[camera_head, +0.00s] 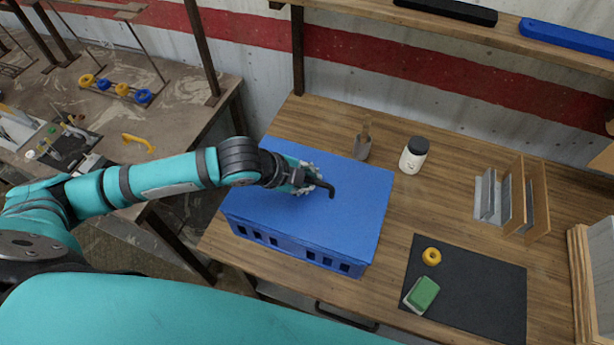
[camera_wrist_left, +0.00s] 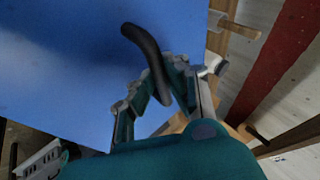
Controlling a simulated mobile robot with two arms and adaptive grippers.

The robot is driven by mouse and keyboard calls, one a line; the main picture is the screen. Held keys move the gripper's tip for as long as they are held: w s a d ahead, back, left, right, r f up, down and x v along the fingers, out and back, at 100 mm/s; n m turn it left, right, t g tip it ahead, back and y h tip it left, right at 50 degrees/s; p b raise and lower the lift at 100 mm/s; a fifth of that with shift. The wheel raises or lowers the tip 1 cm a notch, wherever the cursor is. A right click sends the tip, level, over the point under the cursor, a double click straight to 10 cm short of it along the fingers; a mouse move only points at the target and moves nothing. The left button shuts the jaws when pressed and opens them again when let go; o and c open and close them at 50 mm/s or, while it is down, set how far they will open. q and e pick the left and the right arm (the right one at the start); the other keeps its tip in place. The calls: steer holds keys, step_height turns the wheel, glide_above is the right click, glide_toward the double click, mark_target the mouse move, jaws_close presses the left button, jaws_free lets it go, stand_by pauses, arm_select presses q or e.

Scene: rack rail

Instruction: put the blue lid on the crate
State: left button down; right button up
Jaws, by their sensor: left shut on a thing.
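The blue lid (camera_head: 355,215) lies flat over the top of the blue crate (camera_head: 285,251) on the wooden table, its edges roughly lined up with the crate walls. I cannot tell whether it is fully seated. The crate's front wall shows square holes. My left gripper (camera_head: 312,184) is over the lid, shut on its black curved handle (camera_head: 331,191). In the left wrist view, the fingers (camera_wrist_left: 160,88) close around the handle (camera_wrist_left: 145,48), with the blue lid (camera_wrist_left: 60,70) beneath. The crate's inside is hidden. My right gripper is not in view.
A dark mat (camera_head: 480,292) holds a yellow ring (camera_head: 431,256) and a green-and-white block (camera_head: 422,295). A rack (camera_head: 528,205) stands farther right.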

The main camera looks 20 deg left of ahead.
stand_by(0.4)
arm_select(q)
steer(key=c, duration=1.4)
jaws_free()
steer(key=shift+o, duration=0.4)
steer(key=v, duration=1.2)
steer(key=shift+f, duration=0.1)
